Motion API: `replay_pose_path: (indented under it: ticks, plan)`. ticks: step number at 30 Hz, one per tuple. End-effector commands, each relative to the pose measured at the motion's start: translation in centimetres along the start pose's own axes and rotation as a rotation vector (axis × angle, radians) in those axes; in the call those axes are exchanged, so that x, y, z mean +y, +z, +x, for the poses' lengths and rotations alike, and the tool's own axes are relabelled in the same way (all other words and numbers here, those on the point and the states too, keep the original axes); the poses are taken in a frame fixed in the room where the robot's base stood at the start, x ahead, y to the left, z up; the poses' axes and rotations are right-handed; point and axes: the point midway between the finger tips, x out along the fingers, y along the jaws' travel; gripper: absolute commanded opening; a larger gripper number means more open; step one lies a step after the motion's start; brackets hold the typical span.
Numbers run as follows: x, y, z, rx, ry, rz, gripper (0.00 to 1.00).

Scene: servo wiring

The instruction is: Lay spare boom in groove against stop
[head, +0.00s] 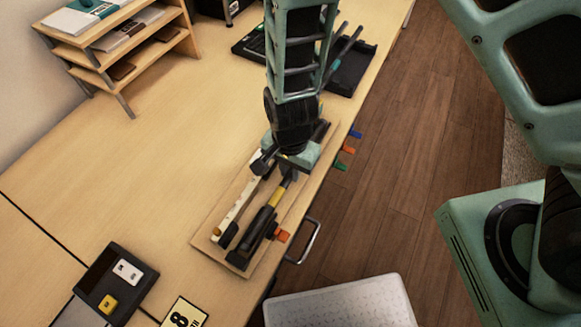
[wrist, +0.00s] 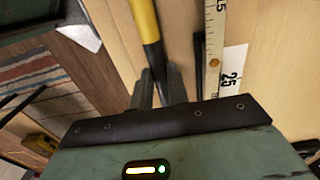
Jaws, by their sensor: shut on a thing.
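The spare boom is a dark rod with a yellow band (head: 275,198), lying lengthwise over the wooden board (head: 207,236) on the desk. In the wrist view the boom (wrist: 146,22) shows its yellow part and a dark section running down between my fingers. My gripper (head: 288,174) is shut on the boom near its far end; the fingers also show in the wrist view (wrist: 157,90). Dark blocks (head: 238,260) stand at the board's near end. I cannot tell which is the stop, nor whether the boom touches the groove floor, as my wrist and the boom hide it.
A pale measuring strip (head: 236,212) runs along the board's left side; its scale shows in the wrist view (wrist: 214,45). Coloured tabs (head: 348,149) stick out at the desk edge. A black tray (head: 350,70) lies beyond my arm.

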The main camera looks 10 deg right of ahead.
Motion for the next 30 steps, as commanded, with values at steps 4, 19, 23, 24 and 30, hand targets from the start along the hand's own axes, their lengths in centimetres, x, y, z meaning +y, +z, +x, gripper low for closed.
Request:
replay_pose_path:
  ticks: [4,19,23,24,30]
  plan:
    - [0.0,0.1,0.0,0.0,0.0,0.0,0.0]
    - [0.0,0.7,0.0,-0.001,0.001,-0.001,0.0]
    - [0.0,0.9,0.0,-0.001,0.001,0.0,0.0]
    - [0.0,1.0,0.0,-0.001,0.001,0.0,0.0]
    - [0.0,1.2,0.0,-0.001,0.001,0.001,0.19]
